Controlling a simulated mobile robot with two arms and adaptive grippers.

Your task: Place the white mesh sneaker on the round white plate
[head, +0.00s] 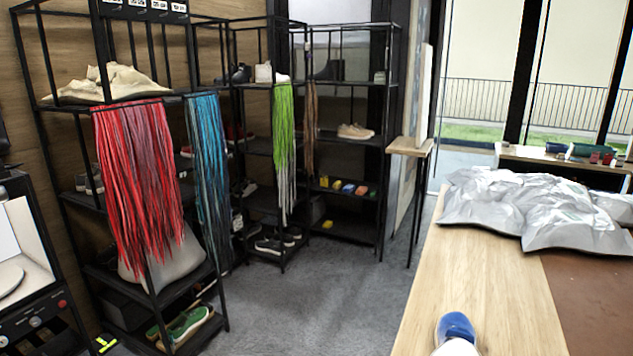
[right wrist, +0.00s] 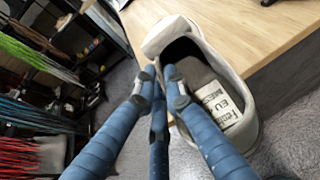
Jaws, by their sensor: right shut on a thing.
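The white mesh sneaker (right wrist: 249,128) is in the right wrist view, with its dark opening and a printed label on the insole showing. My right gripper (right wrist: 160,82), with blue-wrapped fingers, is shut on its near side wall. The sneaker is beside the wooden table's edge, partly over the floor in that view; whether it touches the table I cannot tell. A round white plate (head: 9,279) lies inside a white-lined box at the left edge of the head view, partly cut off. My left gripper is in neither view.
A blue and white rounded thing (head: 455,328) shows at the bottom of the head view, cut off and unclear. Silver bags (head: 520,205) lie on the wooden table (head: 470,270). Black shelves (head: 75,195) with shoes and hanging laces stand left. Grey floor (head: 345,285) between is clear.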

